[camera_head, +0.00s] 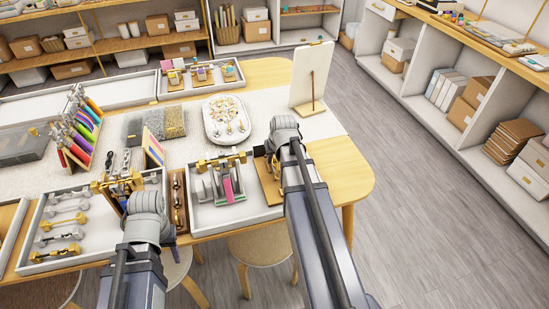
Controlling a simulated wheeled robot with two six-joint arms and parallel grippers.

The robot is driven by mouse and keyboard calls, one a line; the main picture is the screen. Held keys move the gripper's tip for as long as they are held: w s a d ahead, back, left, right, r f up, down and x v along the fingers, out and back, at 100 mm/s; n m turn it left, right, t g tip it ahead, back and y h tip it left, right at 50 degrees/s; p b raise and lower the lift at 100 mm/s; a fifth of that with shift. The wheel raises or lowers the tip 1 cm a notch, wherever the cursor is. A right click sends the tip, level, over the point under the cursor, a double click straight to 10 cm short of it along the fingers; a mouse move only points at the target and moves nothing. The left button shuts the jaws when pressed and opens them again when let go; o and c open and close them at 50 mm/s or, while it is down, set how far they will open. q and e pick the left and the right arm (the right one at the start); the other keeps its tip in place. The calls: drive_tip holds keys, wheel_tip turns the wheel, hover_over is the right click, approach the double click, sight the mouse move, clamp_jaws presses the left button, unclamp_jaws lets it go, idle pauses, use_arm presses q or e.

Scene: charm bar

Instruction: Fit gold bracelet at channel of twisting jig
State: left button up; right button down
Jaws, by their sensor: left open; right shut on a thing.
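A gold bar-shaped piece with knobbed ends, which looks like the gold bracelet (222,160), lies across the top of a grey device with a pink strip. That device, apparently the twisting jig (210,188), stands in a white tray (245,215). My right gripper (262,153) is shut at the right side of the jig, beside the bracelet's right end; its fingertips are partly hidden. I cannot tell whether the bracelet sits in the channel. My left gripper (119,184) is open, left of the jig, above the right edge of another white tray (95,258).
The left tray holds several silver and gold knobbed pieces (60,222). A narrow brown holder (179,200) stands between the trays. A wooden base (267,187) is by my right gripper. Behind are a white display plate (228,120) and an upright panel (311,75). The table's right end is clear.

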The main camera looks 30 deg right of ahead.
sight(277, 166)
drive_tip(key=shift+f+b, duration=1)
drive_tip(key=c, duration=0.6)
unclamp_jaws()
drive_tip(key=shift+r, duration=0.15)
drive_tip(key=p+v, duration=0.7)
drive_tip(key=shift+s+r, duration=0.2)
drive_tip(key=shift+r, duration=0.05)
drive_tip(key=shift+a+f, duration=0.1)
